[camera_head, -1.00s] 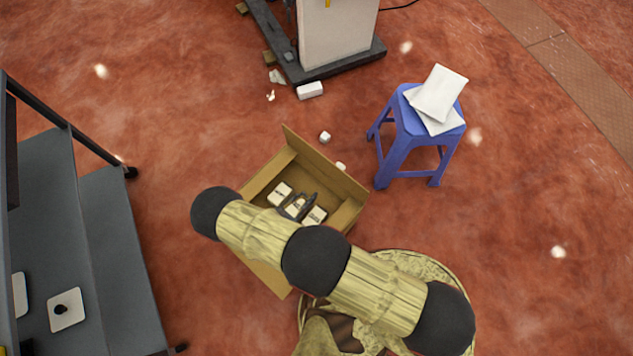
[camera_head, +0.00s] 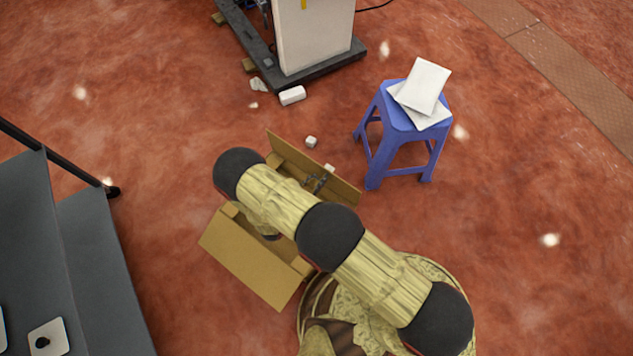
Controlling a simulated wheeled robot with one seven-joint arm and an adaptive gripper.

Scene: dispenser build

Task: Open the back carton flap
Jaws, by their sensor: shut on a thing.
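The open brown carton (camera_head: 245,257) stands on the floor, largely covered by my arm. Its back flap (camera_head: 284,153) is the long panel on the far side, standing up and leaning outward. The near flap is spread out toward the lower left. My gripper (camera_head: 317,183) is at the back flap, about the middle of its length, with its dark fingers shut on it. The exact contact is small and partly hidden. My arm hides the carton's inside.
A blue stool (camera_head: 397,140) with white packets (camera_head: 424,88) stands right of the carton. A white machine (camera_head: 315,35) on a dark base is behind. Small white blocks (camera_head: 292,95) lie on the floor between. A grey shelf cart (camera_head: 95,260) stands at left.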

